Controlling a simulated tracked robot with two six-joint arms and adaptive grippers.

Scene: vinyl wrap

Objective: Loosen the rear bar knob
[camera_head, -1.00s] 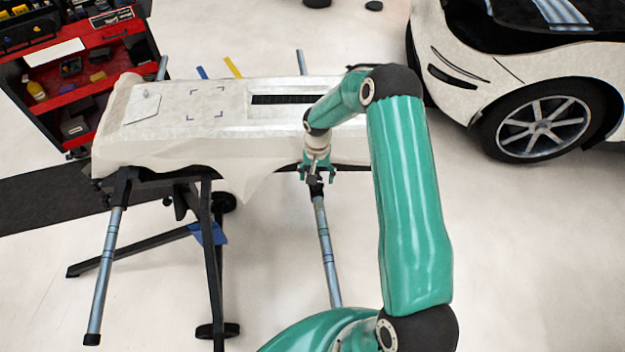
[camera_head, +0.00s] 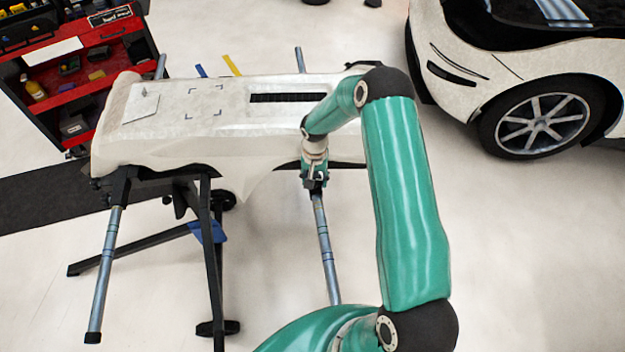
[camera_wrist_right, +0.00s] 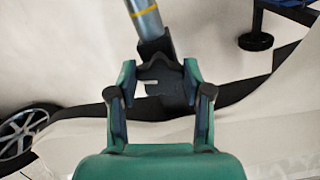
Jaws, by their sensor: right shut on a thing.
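My right gripper (camera_head: 314,183) is at the bracket end of the right-hand blue-grey bar (camera_head: 325,250), just under the edge of the white-covered stand. In the right wrist view the fingers of my right gripper (camera_wrist_right: 160,82) are closed on both sides of a dark knob (camera_wrist_right: 160,72) at the bar's black clamp (camera_wrist_right: 158,47). The bar also shows in the right wrist view (camera_wrist_right: 146,20). The gripper hides the knob in the head view. My left gripper is in neither view.
The white-covered panel (camera_head: 170,145) lies on a black stand (camera_head: 208,260). A second bar (camera_head: 105,270) reaches forward on the left. A red tool cart (camera_head: 95,85) stands at back left, a white car (camera_head: 460,95) at back right. The floor right of the bar is open.

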